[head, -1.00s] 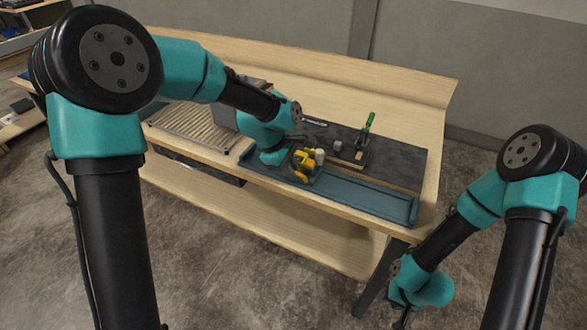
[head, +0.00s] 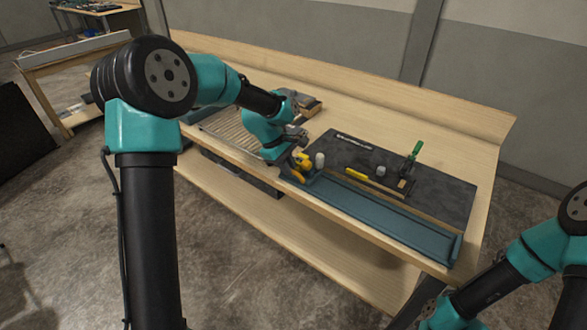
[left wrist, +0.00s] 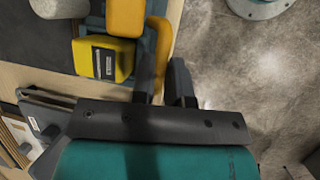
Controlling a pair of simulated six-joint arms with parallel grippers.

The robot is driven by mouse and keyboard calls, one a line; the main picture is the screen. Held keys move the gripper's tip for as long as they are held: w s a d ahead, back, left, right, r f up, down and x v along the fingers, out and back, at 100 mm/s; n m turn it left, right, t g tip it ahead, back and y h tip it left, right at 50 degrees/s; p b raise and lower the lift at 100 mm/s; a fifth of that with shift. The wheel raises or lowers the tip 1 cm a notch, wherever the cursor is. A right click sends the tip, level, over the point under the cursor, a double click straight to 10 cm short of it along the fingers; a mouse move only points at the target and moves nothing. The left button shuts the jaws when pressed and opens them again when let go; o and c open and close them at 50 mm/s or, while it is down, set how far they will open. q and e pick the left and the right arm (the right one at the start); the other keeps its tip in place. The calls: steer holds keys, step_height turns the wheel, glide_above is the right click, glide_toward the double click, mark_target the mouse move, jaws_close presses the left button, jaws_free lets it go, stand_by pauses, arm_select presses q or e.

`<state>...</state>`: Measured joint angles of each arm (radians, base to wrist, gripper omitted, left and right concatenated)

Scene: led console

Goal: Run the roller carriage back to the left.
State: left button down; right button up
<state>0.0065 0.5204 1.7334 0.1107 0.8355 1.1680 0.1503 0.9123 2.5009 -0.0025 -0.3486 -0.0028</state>
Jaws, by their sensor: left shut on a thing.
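The roller carriage (head: 303,160), with yellow parts and a pale upright cylinder (head: 320,160), is at the left end of the long blue-grey trough (head: 390,220). My left gripper (left wrist: 164,72) is shut on a curved yellow handle (left wrist: 157,50) of the carriage in the left wrist view. A yellow block with a label (left wrist: 105,60) shows beside the fingers there. In the head view my left wrist hides part of the carriage and the grip. My right arm shows at the lower right; its gripper is out of frame.
A dark mat (head: 440,200) behind the trough holds a yellow stick (head: 361,174), a small grey cylinder (head: 381,171) and a stand with a green handle (head: 413,160). A slatted rack (head: 225,127) lies to the left. The trough is clear right of the carriage.

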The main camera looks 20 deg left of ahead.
arm_select(q)
steer(key=shift+w+a, duration=0.1)
steer(key=shift+a, duration=0.2)
steer(key=c, duration=1.5)
jaws_free()
steer(key=o, duration=0.4)
steer(key=v, duration=1.7)
steer(key=shift+r, duration=0.2)
